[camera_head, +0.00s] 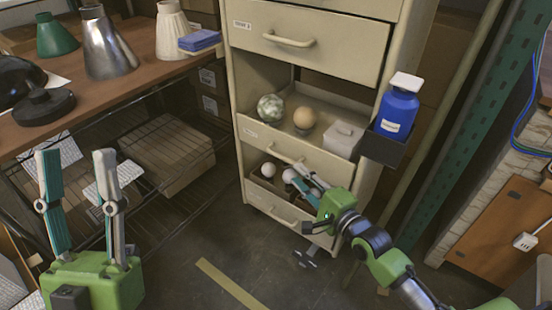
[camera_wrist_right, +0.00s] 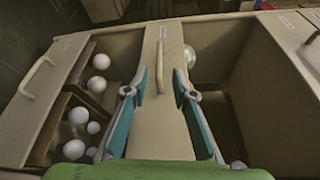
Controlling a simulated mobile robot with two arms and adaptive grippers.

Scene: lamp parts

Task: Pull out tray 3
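The beige cabinet (camera_head: 237,110) holds stacked trays with curved handles. A middle tray front (camera_head: 313,155) carries a small label too small to read and a bar handle (camera_head: 283,153); in the right wrist view the handle (camera_wrist_right: 177,84) is upright. My right gripper (camera_head: 301,180) is at this front. My left gripper (camera_head: 77,175) is open and empty, at the left, away from the cabinet.
Below the middle front, the bottom tray (camera_head: 285,212) stands open with white bulbs (camera_head: 268,170). Above are two globes (camera_head: 271,107) and a white box (camera_head: 344,140). A blue bottle (camera_head: 397,112) sits in a side holder. A workbench (camera_head: 135,75) with lampshades stands left; a wire rack (camera_head: 165,135) is below.

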